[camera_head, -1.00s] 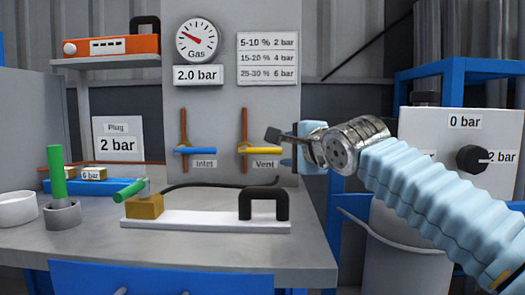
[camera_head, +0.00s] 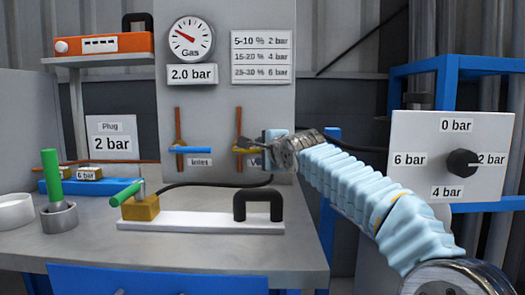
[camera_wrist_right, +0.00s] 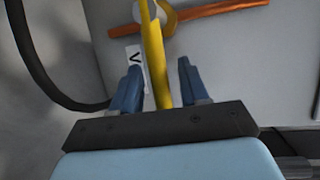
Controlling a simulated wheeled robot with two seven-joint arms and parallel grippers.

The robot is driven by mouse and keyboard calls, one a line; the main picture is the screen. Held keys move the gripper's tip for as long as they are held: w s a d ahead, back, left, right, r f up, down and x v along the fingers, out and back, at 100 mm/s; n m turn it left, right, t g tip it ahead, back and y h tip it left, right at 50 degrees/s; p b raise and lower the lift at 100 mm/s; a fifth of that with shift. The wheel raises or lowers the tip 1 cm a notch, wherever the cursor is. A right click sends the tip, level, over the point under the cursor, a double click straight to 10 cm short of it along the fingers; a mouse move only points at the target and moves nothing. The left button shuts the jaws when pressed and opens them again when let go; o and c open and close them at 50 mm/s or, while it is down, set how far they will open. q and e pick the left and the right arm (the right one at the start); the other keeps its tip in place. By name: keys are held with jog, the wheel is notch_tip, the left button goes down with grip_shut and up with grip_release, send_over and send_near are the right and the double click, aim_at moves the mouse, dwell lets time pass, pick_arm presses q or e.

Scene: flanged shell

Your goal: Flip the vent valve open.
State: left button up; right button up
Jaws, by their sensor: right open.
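The vent valve's yellow lever (camera_head: 241,151) lies level across a vertical copper pipe (camera_head: 238,122) on the grey panel. Its Vent label (camera_head: 255,163) is mostly hidden by my gripper. In the right wrist view the yellow lever (camera_wrist_right: 155,55) runs down between the two blue fingers. My right gripper (camera_head: 252,144) is at the lever's right end, and its fingers (camera_wrist_right: 158,86) are open on either side of it with gaps showing. My left gripper is not in view.
The inlet valve with a blue lever (camera_head: 190,150) is left of the vent valve. A black hose (camera_wrist_right: 38,60) hangs near the gripper. Below stands a white plate with a black handle (camera_head: 259,204). A regulator box (camera_head: 450,155) is at right.

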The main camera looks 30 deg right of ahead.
grip_shut()
jog(key=shift+r, duration=0.1)
jog(key=shift+w+a+r+n+g+p, duration=0.15)
jog(key=shift+r+n+g+p, duration=0.55)
jog(key=shift+r+n+p, duration=0.4)
jog(key=shift+a+r+n+g+h+p, duration=0.2)
jog(key=shift+r+n+g+h+p, duration=0.25)
jog(key=shift+n+p, duration=0.35)
jog(key=n+p, duration=0.1)
jog(key=a+r+n+g+h+p, duration=0.1)
jog(key=shift+w+r+p, duration=0.25)
jog(key=shift+w+p, duration=0.05)
jog(key=shift+w+a+r+n+g+h+p, duration=0.35)
jog(key=shift+a+r+n+g+h+p, duration=0.15)
jog(key=shift+n+h+p, duration=0.4)
jog(key=shift+w+a+r+n+g+h+p, duration=0.2)
jog(key=shift+a+n+h+p, duration=0.1)
jog(key=shift+n, duration=0.15)
jog(key=shift+w+a+r+n+g+h+p, duration=0.15)
jog(key=shift+a+n+p, duration=0.1)
jog(key=shift+n, duration=0.2)
jog(key=shift+w+a+n+g+h+p, duration=0.25)
jog(key=shift+w+a+n+h+p, duration=0.1)
jog(key=shift+a+n+h, duration=0.25)
jog(key=shift+w+a+n+g+h+p, duration=0.2)
jog(key=shift+a+n+g+h+p, duration=0.15)
jog(key=shift+n, duration=0.35)
jog(key=shift+f, duration=0.1)
